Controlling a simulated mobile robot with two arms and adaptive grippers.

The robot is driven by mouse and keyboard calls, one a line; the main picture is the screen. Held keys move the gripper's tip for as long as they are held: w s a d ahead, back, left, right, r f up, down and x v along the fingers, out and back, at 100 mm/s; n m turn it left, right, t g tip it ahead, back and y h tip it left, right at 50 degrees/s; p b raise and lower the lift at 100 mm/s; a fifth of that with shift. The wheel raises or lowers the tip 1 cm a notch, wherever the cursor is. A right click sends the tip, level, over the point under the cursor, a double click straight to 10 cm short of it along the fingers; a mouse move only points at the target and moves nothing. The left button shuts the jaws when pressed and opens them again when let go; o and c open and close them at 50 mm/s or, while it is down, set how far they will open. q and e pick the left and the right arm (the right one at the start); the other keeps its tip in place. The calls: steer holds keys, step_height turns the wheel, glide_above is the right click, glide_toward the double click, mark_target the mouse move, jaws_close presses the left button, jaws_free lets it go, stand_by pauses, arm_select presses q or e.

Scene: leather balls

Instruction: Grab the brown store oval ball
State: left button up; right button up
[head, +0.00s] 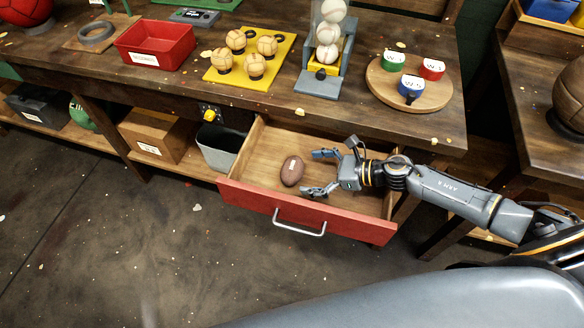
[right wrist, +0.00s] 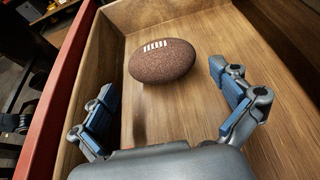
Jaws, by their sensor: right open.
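The brown oval ball (head: 292,170) with white laces lies on the floor of an open drawer with a red front (head: 290,215). In the right wrist view the ball (right wrist: 162,61) lies beyond the fingertips, between their lines, with nothing touching it. My right gripper (head: 318,172) is inside the drawer, just right of the ball, with its fingers spread and empty. Its two fingers also show in the right wrist view (right wrist: 165,103), wide apart. My left gripper is in neither view.
The workbench edge overhangs the back of the drawer. On the bench are a red bin (head: 155,45), a yellow board (head: 222,75) with several balls and a round wooden board (head: 436,98) with cups.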

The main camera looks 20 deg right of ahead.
mark_target(302, 171)
steer(key=shift+w+a+f, duration=0.1)
steer(key=shift+w+a, duration=0.25)
steer(key=shift+a, duration=0.15)
steer(key=p+x, duration=0.1)
steer(key=x, duration=0.2)
steer(key=shift+w+a+f, duration=0.2)
steer(key=shift+w, duration=0.05)
steer(key=shift+w+a+f, duration=0.15)
steer(key=shift+a+f, duration=0.05)
steer(key=c, duration=1)
steer(key=shift+r, duration=0.1)
